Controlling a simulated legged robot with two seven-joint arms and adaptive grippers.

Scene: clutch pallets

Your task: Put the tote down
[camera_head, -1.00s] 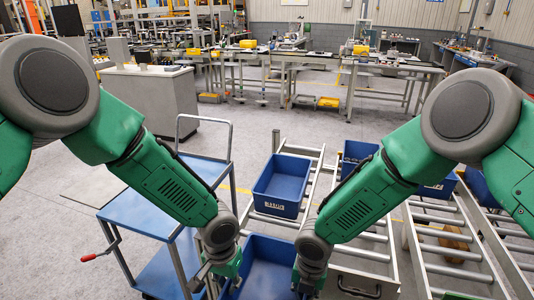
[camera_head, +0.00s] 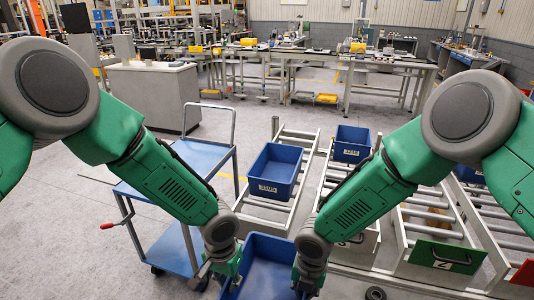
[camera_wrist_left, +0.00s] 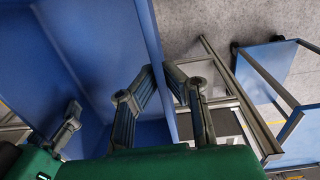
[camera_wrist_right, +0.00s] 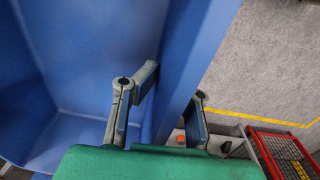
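A blue tote (camera_head: 262,246) is held between my two grippers at the bottom of the head view; its lower part is cut off. My left gripper (camera_head: 224,268) is at its left wall. In the left wrist view, the left fingers (camera_wrist_left: 160,80) straddle the tote wall (camera_wrist_left: 157,40), one inside and one outside. My right gripper (camera_head: 306,278) is at its right wall. In the right wrist view, the right fingers (camera_wrist_right: 174,88) straddle the wall (camera_wrist_right: 190,50) the same way. Both look shut on the walls. The tote's underside is hidden.
A blue two-shelf cart (camera_head: 205,158) stands to the left, with a red-tipped lever. Roller lanes lie ahead and right. A labelled blue tote (camera_head: 273,170) sits on the lane ahead, another (camera_head: 352,144) farther right. A green number plate (camera_head: 447,256) fronts a right lane. Open floor lies left.

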